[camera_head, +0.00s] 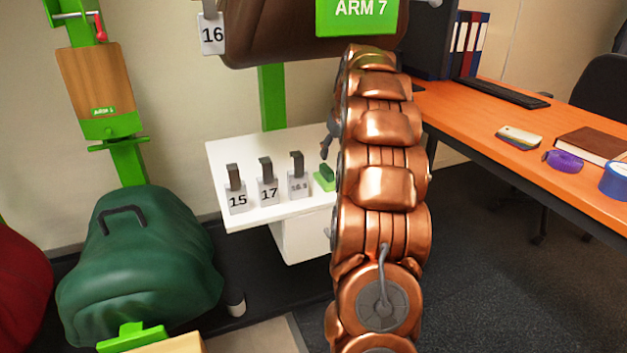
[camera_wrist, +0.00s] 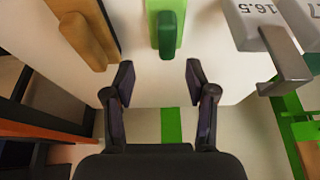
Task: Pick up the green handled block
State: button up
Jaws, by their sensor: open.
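The green handled block (camera_head: 325,179) sits on the white shelf (camera_head: 238,152), just right of the block marked 16.5 and partly beside my copper arm in the head view. In the wrist view the green handled block (camera_wrist: 166,28) is at the top middle, with its darker green handle pointing toward my gripper. My gripper (camera_wrist: 158,78) is open and empty. Its two fingers stand to the left and right of the handle's line, with the handle's end a little beyond the fingertips. In the head view my arm hides most of my gripper.
Grey blocks marked 15 (camera_head: 237,192), 17 (camera_head: 267,185) and 16.5 (camera_head: 298,178) stand left of the green one. A wooden handled block (camera_wrist: 85,25) lies on its other side in the wrist view. An orange desk (camera_head: 480,110) is at right.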

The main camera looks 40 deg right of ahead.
aim_at(327, 167)
jog(key=shift+w+d+f, duration=0.3)
jog(key=shift+d+f, duration=0.1)
jog(key=shift+f, duration=0.15)
jog(key=shift+w+a+f+b, duration=0.15)
jog(key=shift+w+f+b, duration=0.2)
jog(key=shift+f, duration=0.3)
jog(key=shift+w+a+f+b, duration=0.15)
jog(key=shift+w+f+b, duration=0.2)
jog(key=shift+f, duration=0.3)
jog(key=x, duration=0.1)
jog(key=b+x, duration=0.1)
jog(key=x, duration=0.1)
jog(key=shift+a+f+b, duration=0.2)
jog(key=shift+a+b, duration=0.1)
jog(key=shift+w+f, duration=0.15)
jog(key=shift+f, duration=0.15)
jog(key=shift+d, duration=0.1)
grip_shut()
